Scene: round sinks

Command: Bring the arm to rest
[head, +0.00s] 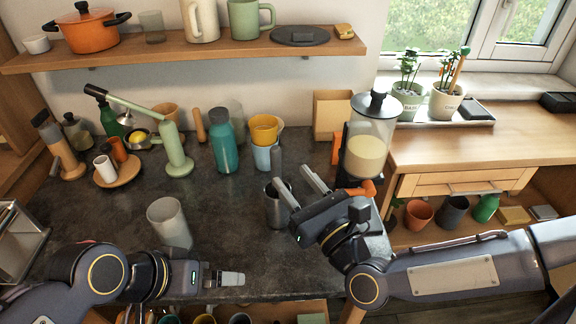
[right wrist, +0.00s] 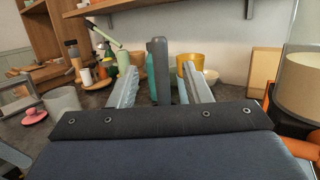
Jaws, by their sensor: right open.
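My right gripper (head: 300,184) is over the counter, beside and partly over a metal cup (head: 277,208). Its two fingers are apart with nothing held between them. In the right wrist view the open fingers (right wrist: 161,88) frame a dark grey upright piece (right wrist: 160,62), which stands beyond them. Whether any finger touches the cup I cannot tell. My left gripper (head: 228,278) is low over the counter's front edge, pointing right. It is seen edge-on, so its jaws cannot be judged.
A blender-like jar (head: 368,140) stands close right of my right gripper. A pale tumbler (head: 170,222) stands near my left arm. A teal bottle (head: 224,142) and stacked yellow and blue cups (head: 264,140) stand behind. The dark counter's middle (head: 225,215) is clear.

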